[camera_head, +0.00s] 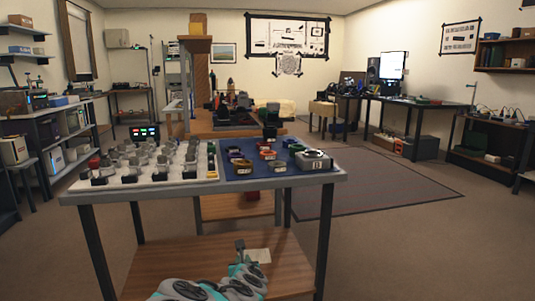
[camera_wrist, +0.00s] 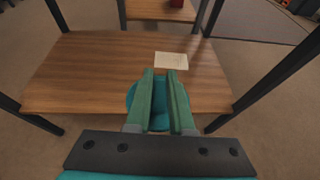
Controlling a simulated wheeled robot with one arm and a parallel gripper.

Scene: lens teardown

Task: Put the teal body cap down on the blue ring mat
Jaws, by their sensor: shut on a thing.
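The teal body cap (camera_wrist: 131,95) is a round disc that shows on both sides of my gripper's fingers in the wrist view. My gripper (camera_wrist: 160,74) is shut on it, and the fingers cover its middle. The cap and fingers appear over the wooden lower shelf; I cannot tell the height. The blue ring mat (camera_head: 259,174) lies on the right part of the bench top in the head view, well above that shelf. Several rings sit on it. My arm shows at the bottom of the head view, where I cannot make out the cap.
A white tray (camera_head: 72,184) with several small parts fills the left of the bench top. A grey boxy part (camera_head: 314,160) stands at the mat's right edge. The wooden lower shelf (camera_wrist: 80,75) holds a pale card (camera_wrist: 171,60). Dark bench legs stand at both sides.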

